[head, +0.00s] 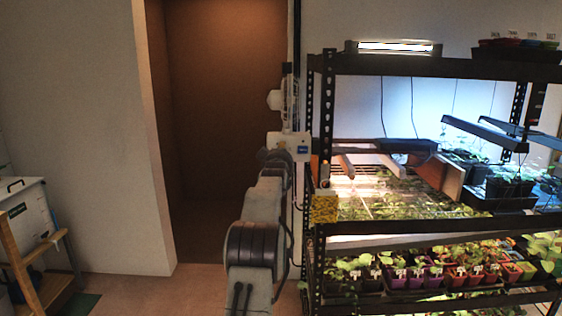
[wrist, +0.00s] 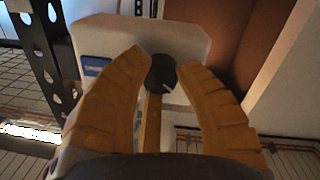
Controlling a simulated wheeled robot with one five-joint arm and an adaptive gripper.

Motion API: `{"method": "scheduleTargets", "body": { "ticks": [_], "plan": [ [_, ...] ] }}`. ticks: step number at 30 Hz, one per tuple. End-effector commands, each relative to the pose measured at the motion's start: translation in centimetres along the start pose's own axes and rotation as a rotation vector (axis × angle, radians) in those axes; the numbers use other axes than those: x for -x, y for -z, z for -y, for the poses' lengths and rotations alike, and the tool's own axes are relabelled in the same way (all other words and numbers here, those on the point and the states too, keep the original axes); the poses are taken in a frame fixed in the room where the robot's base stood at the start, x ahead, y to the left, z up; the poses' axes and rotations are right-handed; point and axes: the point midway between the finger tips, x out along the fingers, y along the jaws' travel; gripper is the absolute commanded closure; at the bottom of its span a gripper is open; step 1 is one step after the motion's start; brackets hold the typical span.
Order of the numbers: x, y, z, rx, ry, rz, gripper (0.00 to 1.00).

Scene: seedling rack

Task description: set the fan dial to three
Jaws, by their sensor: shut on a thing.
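The fan dial (wrist: 161,73) is a dark round knob with a pale pointer mark, on a white control box (wrist: 105,38) with a small blue label. In the wrist view my gripper (wrist: 162,62) has its two orange fingers shut on the dial, one on each side. The pale mark points toward the lower right of the picture. Any numbers around the dial are hidden or too small to read. In the head view the control box (head: 303,147) is at the rack's left post, and my arm reaches up to it and hides the dial.
A black metal rack (head: 316,205) with lit shelves of seedlings stands to the right. A yellow patterned box (head: 325,207) hangs on its left post. A brown doorway recess (head: 220,130) is left of my arm. A white cooler (head: 28,217) stands at the far left. The floor between is clear.

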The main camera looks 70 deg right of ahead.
Motion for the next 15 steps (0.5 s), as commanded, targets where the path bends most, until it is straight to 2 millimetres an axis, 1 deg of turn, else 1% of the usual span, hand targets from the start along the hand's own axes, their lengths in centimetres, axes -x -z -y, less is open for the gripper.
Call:
{"method": "scheduleTargets", "body": {
  "ticks": [6, 15],
  "plan": [
    [-0.02, -0.02, 0.14, -0.12, 0.004, 0.007, 1.0],
    [-0.02, 0.05, 0.18, -0.203, 0.006, 0.013, 1.0]
  ]
}}
